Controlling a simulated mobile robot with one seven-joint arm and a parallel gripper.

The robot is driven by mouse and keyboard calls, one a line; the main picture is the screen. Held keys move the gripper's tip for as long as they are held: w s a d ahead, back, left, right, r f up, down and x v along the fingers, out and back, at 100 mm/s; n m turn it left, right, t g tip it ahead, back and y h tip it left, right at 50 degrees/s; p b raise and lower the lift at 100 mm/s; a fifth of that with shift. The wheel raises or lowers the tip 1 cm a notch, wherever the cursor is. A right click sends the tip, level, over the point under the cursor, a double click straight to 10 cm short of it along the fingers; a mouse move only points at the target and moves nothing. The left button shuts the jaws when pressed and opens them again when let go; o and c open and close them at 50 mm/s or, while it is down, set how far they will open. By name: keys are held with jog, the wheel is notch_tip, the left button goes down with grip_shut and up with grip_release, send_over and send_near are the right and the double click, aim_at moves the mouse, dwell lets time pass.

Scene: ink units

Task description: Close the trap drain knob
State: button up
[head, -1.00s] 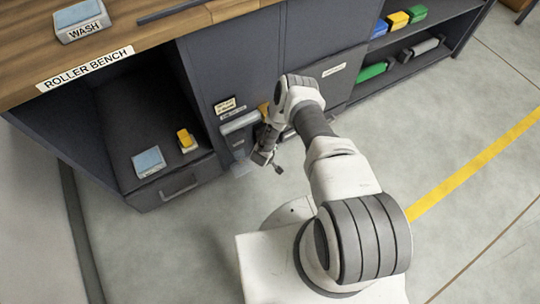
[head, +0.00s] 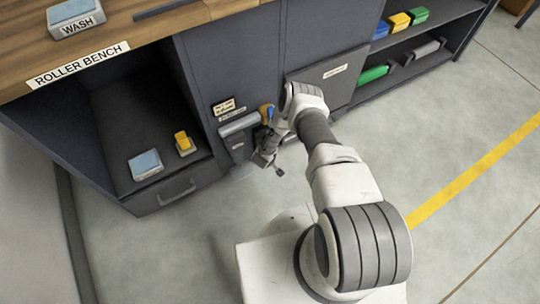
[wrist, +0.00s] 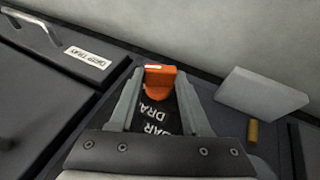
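An orange knob (wrist: 157,83) shows in the wrist view, on the dark cabinet front. It lies between the fingertips of my gripper (wrist: 160,75), with a finger on each side. The fingers are apart, and I cannot tell whether either touches the knob. A black label with white letters (wrist: 157,120), partly hidden, sits between the fingers; "BAR DRA" can be read. In the head view my gripper (head: 265,158) is low by the cabinet front, and the arm hides the knob there.
In the wrist view, a drawer marked DRIP TRAY (wrist: 86,56) is left, and a pale grey block (wrist: 262,93) and a brass cylinder (wrist: 252,131) are right. A grey bar (head: 240,123) juts from the cabinet. The open shelf (head: 112,115) is left; floor is clear at right.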

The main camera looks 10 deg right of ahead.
grip_shut()
jog(key=shift+a, duration=0.1)
jog(key=shift+s+a+f+t+h, duration=0.15)
jog(key=shift+t+h, duration=0.15)
jog(key=shift+h, duration=0.5)
jog(key=shift+a+f+n+t+h, duration=0.1)
jog(key=shift+n+t+h, duration=0.25)
jog(key=shift+h, duration=0.45)
jog(key=shift+a+f+n+t+h, duration=0.1)
jog(key=shift+n+t+h, duration=0.15)
jog(key=shift+t+h, duration=0.4)
jog(key=shift+d+h, duration=0.1)
jog(key=shift+h, duration=0.25)
jog(key=o, duration=0.8)
grip_release()
